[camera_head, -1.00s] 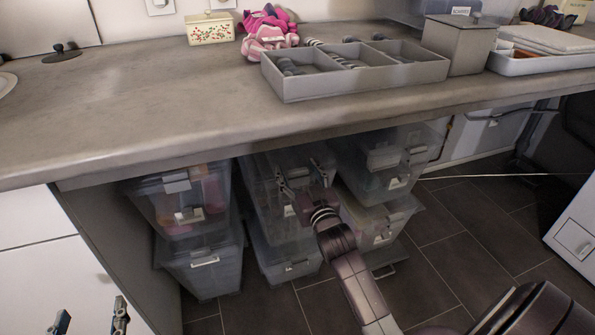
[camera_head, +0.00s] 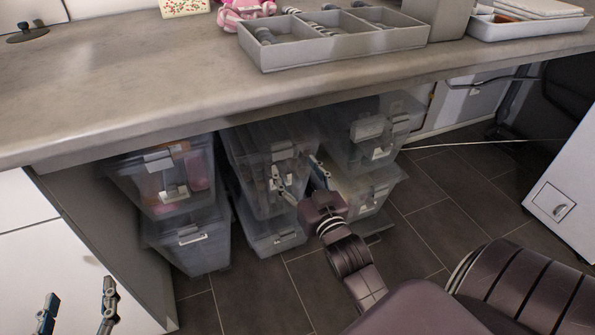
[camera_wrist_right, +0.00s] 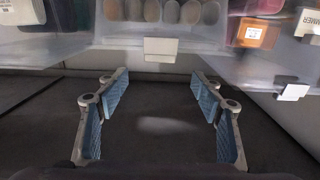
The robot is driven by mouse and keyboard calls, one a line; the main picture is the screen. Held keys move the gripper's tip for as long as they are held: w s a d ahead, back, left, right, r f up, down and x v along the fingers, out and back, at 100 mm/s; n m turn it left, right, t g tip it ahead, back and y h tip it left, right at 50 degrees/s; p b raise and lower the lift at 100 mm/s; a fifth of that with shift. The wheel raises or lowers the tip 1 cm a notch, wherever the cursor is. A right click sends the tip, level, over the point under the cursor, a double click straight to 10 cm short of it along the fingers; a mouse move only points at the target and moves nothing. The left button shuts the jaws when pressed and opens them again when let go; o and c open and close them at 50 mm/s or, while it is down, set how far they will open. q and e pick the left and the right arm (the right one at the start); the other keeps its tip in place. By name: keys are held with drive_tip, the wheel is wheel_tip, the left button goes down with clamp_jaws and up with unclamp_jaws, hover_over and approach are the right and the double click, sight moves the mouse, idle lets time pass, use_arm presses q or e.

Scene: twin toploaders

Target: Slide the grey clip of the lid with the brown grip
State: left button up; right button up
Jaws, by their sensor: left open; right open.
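I cannot make out a lid with a brown grip or its grey clip in these views. Clear storage boxes stand stacked under the counter, with pale grey latches on their fronts: the left stack (camera_head: 185,200), the middle stack (camera_head: 240,165) and the right stack (camera_head: 345,140). My right gripper (camera_head: 296,166) is open in front of the middle stack and hides part of it. In the right wrist view the right gripper (camera_wrist_right: 160,76) is open, with nothing between its fingers. My left gripper (camera_head: 79,292) is open and empty at the lower left, far from the boxes.
The counter (camera_head: 120,90) overhangs the boxes. On it are a grey divided tray (camera_head: 345,50), a pink plush toy (camera_head: 245,12), a grey bin (camera_head: 440,15) and a white tray (camera_head: 530,28). A white cabinet (camera_head: 553,200) stands at right. Dark tiled floor (camera_head: 430,225) is open between.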

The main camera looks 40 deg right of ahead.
drive_tip(key=shift+s+a, duration=0.1)
drive_tip(key=shift+s, duration=0.35)
